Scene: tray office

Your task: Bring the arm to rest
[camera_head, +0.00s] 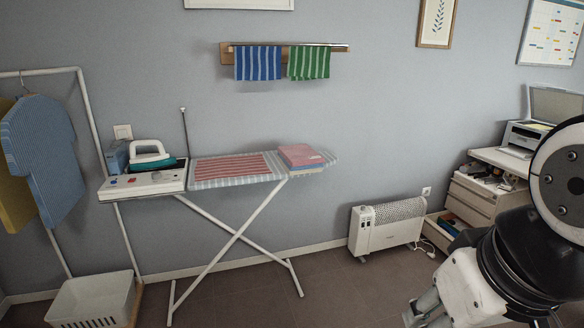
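My gripper (425,312) shows at the lower right, at the end of my black and white arm, which fills the right edge of the picture. It points down and to the left over the floor (335,300), away from the furniture as seen here. Its fingertips run close to the bottom edge and are dark and small. I cannot tell whether it is open or shut, and I see nothing held in it.
An ironing board (235,183) with an iron (151,155) and folded cloths (302,157) stands at the left centre. A white heater (383,229) stands by the wall. A drawer cabinet (472,202) with a printer (522,139) is behind my arm. A laundry basket (92,302) is lower left.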

